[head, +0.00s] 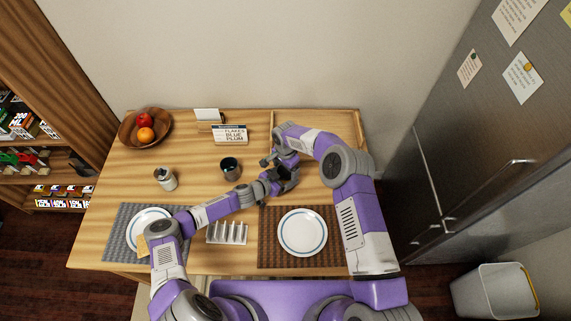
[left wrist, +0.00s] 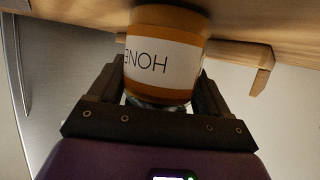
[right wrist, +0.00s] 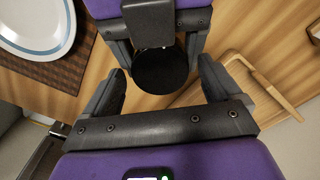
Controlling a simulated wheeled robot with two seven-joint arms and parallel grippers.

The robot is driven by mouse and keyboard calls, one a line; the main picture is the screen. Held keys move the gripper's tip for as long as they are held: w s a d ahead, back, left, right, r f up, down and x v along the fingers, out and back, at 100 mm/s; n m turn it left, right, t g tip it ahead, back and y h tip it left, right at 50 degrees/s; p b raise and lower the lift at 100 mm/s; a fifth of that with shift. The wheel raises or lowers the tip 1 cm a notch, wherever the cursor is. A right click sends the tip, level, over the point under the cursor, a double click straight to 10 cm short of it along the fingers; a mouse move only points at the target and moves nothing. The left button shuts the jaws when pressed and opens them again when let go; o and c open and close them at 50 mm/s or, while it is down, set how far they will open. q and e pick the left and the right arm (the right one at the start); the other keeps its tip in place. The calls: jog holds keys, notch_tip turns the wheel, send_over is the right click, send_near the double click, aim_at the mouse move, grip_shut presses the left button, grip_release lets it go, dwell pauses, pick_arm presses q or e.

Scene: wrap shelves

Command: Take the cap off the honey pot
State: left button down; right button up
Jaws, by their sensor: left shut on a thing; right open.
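The honey pot (left wrist: 165,62) is an amber jar with a white label, upside down in the left wrist view. My left gripper (left wrist: 160,85) is shut on its sides; in the head view this gripper (head: 282,180) is right of the table's centre. The black round cap (right wrist: 160,72) shows from above in the right wrist view, in front of my left gripper. My right gripper (right wrist: 160,85) is open, its fingers either side of the cap with gaps, apart from it. In the head view the pot is mostly hidden by the grippers.
A plate (head: 302,232) lies on a brown mat (head: 268,256) in front. A toast rack (head: 227,233), a dark mug (head: 230,168) and a white pot (head: 165,179) stand to the left. A wooden tray (head: 357,126) is behind at right. A fruit bowl (head: 128,132) is at back left.

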jog(key=shift+f, duration=0.1)
jog(key=c, duration=1.1)
jog(key=n, duration=0.6)
jog(key=shift+n, duration=0.3)
jog(key=o, duration=1.2)
jog(key=shift+c, duration=0.2)
